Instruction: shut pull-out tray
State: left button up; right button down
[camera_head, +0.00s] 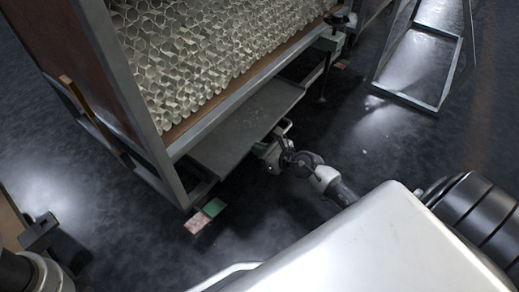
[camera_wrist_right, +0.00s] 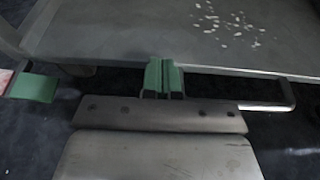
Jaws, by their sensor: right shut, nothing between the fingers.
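The pull-out tray (camera_head: 245,128) is a flat grey metal sheet sticking out from under the rack of glass tubes, so it is at least partly open. A small handle (camera_head: 285,127) shows at its front edge. My right gripper (camera_head: 263,149) is at the tray's front edge. In the right wrist view its green fingertips (camera_wrist_right: 164,78) are shut together and empty, close to the front edge of the tray (camera_wrist_right: 120,38); I cannot tell whether they touch. The handle (camera_wrist_right: 289,95) lies right of them there. My left gripper (camera_head: 40,232) shows in part at the lower left.
A rack (camera_head: 108,75) full of glass tubes (camera_head: 190,60) stands above the tray. A green and pink floor marker (camera_head: 205,216) lies by its front leg. White fragments (camera_wrist_right: 232,22) lie on the tray. A metal frame (camera_head: 420,70) stands at the upper right. The floor between is clear.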

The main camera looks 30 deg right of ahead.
aim_at(240, 138)
jog(key=w, duration=0.1)
jog(key=w+a+p, duration=0.1)
jog(key=w, duration=0.2)
jog(key=shift+w+a+r+p, duration=0.15)
jog(key=shift+a+p, duration=0.2)
jog(key=shift+p, duration=0.05)
jog(key=shift+w, duration=0.15)
